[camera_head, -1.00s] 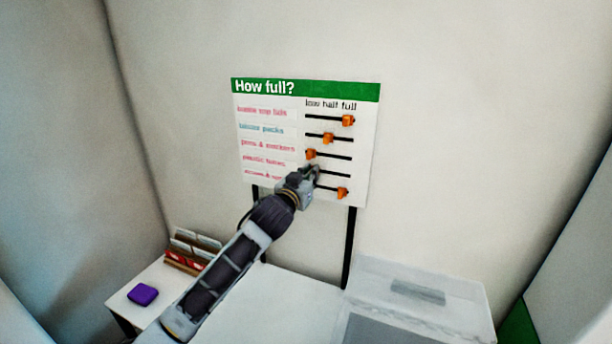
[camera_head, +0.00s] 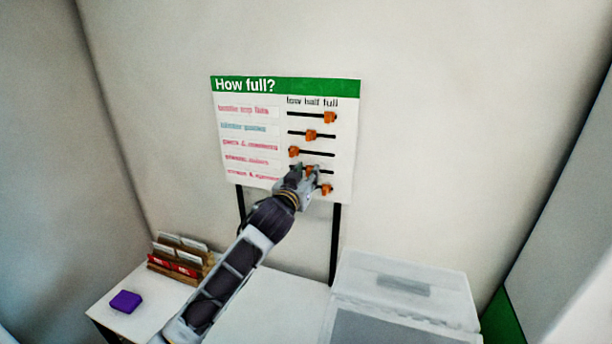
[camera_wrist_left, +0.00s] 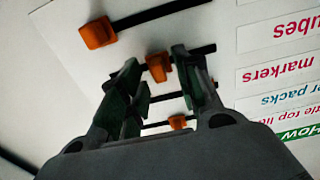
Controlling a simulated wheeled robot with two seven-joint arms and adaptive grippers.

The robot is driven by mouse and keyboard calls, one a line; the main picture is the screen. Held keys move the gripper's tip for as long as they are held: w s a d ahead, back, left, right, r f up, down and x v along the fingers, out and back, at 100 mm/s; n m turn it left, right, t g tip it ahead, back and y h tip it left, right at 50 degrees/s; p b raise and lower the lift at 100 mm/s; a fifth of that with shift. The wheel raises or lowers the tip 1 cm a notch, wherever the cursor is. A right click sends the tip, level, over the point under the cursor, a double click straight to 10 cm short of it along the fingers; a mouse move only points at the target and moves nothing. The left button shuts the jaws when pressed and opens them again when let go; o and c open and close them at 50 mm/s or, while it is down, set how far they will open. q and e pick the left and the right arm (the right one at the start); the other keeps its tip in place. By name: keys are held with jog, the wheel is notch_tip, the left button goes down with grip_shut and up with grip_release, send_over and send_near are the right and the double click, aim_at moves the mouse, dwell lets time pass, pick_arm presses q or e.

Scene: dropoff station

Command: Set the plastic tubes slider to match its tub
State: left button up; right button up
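In the left wrist view, which looks upside down, that knob (camera_wrist_left: 158,67) sits between the two fingers. My left gripper (camera_head: 306,174) is at this row, fingers either side of the knob. Its fingers (camera_wrist_left: 160,85) are apart, with a gap on the knob's left; contact on its right is unclear. My right gripper is not in view.
The bottom-row knob (camera_head: 327,189), at the full end, is close to my gripper. The pens and markers knob (camera_head: 294,152) is just above, at low. A clear tub (camera_head: 400,285) stands right; a purple item (camera_head: 125,301) and a card rack (camera_head: 180,258) are left.

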pick_arm(q)
jog(key=shift+s+a, duration=0.1)
dwell(0.3)
jog(key=v, duration=1.1)
jog(key=shift+s+a, duration=0.15)
jog(key=shift+s, duration=0.2)
jog(key=shift+f, duration=0.15)
dwell(0.3)
